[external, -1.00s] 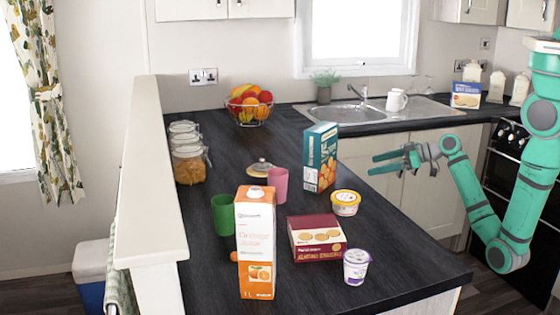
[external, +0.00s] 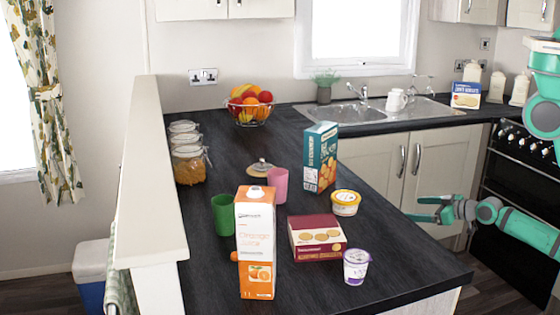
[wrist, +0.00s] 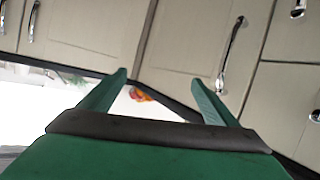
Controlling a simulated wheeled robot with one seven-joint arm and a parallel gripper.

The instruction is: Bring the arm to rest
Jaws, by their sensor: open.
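My gripper (external: 424,209) is green and grey and is in the external view at the right, beyond the worktop's right edge and in front of the cream cupboard doors. It is open and empty, pointing left, apart from everything on the worktop. In the wrist view, its two green fingers (wrist: 162,88) are spread with nothing between them. Cupboard doors with metal handles fill the background there, and the view is tilted.
The dark worktop (external: 400,270) holds an orange juice carton (external: 255,245), a maroon biscuit box (external: 316,238), a purple-white yogurt pot (external: 356,267), a yellow tub (external: 345,203) and a teal box (external: 320,158). The oven (external: 515,215) stands right. Floor space lies between worktop and cupboards.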

